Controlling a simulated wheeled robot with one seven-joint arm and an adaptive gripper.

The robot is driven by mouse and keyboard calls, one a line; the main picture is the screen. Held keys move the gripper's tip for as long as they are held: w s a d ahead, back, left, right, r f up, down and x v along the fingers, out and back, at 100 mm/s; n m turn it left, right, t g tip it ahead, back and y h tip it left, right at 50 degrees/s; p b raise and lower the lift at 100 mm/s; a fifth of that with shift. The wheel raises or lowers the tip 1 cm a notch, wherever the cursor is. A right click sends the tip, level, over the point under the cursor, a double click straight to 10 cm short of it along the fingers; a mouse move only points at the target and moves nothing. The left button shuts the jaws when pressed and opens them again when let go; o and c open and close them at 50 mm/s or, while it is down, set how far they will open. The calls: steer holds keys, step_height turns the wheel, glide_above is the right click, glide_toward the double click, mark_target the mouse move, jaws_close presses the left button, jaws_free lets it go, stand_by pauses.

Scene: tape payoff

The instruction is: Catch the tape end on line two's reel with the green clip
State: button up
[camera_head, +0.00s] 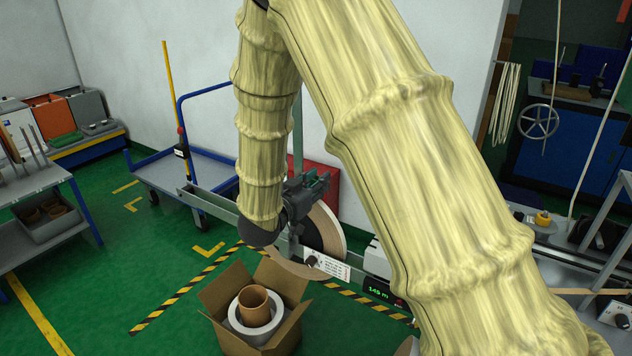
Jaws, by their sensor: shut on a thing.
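My gripper (308,188) is at the upper edge of a large tape reel (333,228) in the head view. It is shut on a small dark green piece, which looks like the green clip (324,180). The reel stands upright on a grey rail, with a pale tape rim and a dark hub. My wrist and gripper cover its upper left part. The tape end cannot be made out, nor whether the clip touches the tape. No line number on this reel is readable.
An open cardboard box (285,335) with cores stands on the floor below the reel. A control box with a green display (378,293) is right of it. A blue trolley (205,168) stands behind left. My arm hides much of the right side.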

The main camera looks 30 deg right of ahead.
steer(key=shift+f, duration=0.75)
stand_by(0.7)
steer(key=shift+r, duration=0.1)
steer(key=shift+r+p, duration=2.75)
steer(key=shift+r, duration=1.25)
steer(key=shift+f, duration=0.15)
